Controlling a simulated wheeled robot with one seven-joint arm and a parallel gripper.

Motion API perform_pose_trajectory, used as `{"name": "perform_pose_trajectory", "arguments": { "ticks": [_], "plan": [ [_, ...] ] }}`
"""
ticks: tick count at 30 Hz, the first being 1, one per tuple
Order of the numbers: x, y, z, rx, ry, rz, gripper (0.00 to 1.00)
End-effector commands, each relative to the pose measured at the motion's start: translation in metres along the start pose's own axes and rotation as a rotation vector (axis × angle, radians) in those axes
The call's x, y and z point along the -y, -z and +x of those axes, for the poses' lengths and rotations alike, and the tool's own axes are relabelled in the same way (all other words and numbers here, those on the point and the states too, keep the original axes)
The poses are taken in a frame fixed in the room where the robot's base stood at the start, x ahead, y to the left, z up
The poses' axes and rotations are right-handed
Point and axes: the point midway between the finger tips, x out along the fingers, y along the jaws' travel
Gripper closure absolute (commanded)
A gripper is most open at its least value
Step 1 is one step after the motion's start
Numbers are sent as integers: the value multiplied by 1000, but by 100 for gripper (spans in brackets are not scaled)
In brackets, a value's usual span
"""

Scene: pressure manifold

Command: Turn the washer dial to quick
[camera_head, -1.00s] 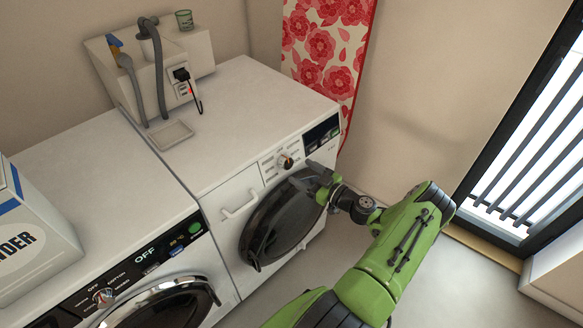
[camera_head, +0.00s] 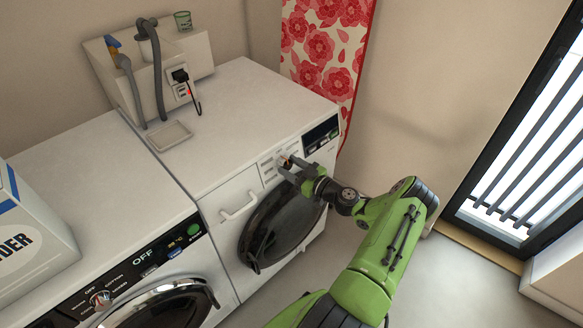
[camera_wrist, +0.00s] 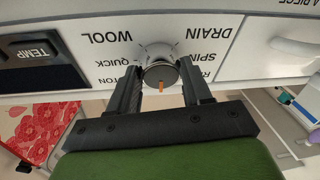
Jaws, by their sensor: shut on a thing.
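The washer dial (camera_wrist: 160,73) is a round silver knob with an orange mark on the front of the right-hand machine (camera_head: 245,105). My gripper (camera_wrist: 162,76) is shut on it, with one dark finger on each side. In the wrist view the labels are upside down. QUICK, WOOL and part of COTTON are left of the dial; DRAIN, SPIN and a cut-off label are right. The orange mark points to the picture's bottom, between the two label columns. In the head view my gripper (camera_head: 288,164) partly covers the dial.
The dark round door (camera_head: 283,222) lies just below the dial. A left machine (camera_head: 85,175) has its own dial (camera_head: 100,298) and carries a powder box (camera_head: 35,225). A red floral cloth (camera_head: 325,50) hangs behind. Floor to the right is clear.

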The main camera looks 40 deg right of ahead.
Motion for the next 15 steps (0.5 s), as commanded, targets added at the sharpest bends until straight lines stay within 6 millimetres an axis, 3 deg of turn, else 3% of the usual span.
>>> {"name": "perform_pose_trajectory", "arguments": {
  "ticks": [8, 15],
  "plan": [
    [1, 0, 0, -3, -11, 50, 82],
    [2, -1, 0, -10, -50, 197, 82]
  ]
}}
